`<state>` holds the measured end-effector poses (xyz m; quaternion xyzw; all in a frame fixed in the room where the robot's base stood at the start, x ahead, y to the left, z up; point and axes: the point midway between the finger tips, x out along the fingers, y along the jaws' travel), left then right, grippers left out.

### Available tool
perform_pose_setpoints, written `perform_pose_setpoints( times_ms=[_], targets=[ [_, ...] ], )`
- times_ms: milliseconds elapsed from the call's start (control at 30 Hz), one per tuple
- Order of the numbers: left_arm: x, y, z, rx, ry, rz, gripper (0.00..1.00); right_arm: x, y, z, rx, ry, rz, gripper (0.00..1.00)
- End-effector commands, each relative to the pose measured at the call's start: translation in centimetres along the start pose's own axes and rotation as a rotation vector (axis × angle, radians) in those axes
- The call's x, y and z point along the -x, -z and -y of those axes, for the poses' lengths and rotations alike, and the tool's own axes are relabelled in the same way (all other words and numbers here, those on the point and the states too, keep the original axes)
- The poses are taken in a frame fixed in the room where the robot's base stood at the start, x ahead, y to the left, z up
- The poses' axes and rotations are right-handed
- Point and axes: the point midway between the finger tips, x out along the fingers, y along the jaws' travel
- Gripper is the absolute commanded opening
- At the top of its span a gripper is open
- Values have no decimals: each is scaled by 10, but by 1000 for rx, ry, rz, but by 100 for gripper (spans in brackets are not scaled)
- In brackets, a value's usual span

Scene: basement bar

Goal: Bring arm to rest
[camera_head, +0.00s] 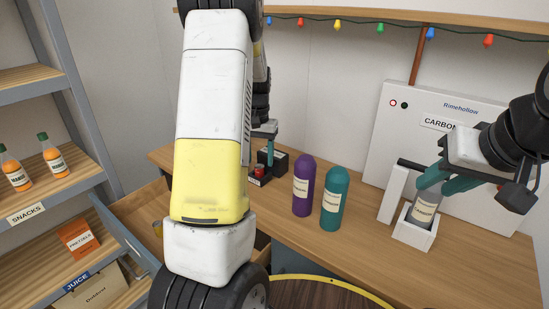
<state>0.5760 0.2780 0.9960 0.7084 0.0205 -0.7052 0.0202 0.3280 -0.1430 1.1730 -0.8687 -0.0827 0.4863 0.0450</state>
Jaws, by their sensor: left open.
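My left arm, white and yellow, fills the middle of the head view. That bottle stands in the white holder of the carbonator (405,125). I cannot tell whether these fingers grip the bottle or only sit beside it.
A purple bottle (303,187) and a teal bottle (334,197) stand upright on the wooden counter (360,250). An open drawer (137,210) is left of my arm. A shelf unit (70,165) with orange bottles and snack boxes stands at the left. A round-edged surface (320,293) lies in front.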

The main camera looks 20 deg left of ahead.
Motion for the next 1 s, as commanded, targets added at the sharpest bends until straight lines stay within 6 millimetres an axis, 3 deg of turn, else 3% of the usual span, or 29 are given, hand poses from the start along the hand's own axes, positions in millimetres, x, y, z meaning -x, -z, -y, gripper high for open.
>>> perform_pose_setpoints(
  times_ms=[100,233,733,867,1000],
  targets=[
    [21,0,0,1,0,-6,55,0,0,0,0,0,0,33],
    [35,1,0,0,0,-8,55,0,0,0,0,0,0,33],
    [45,-2,-2,0,-5,-17,55,0,0,0,0,0,0,33],
    [66,-16,-12,0,-35,-57,55,0,0,0,0,0,0,33],
    [102,-46,-33,-8,-86,-130,55,0,0,0,0,0,0,33]
  ],
)
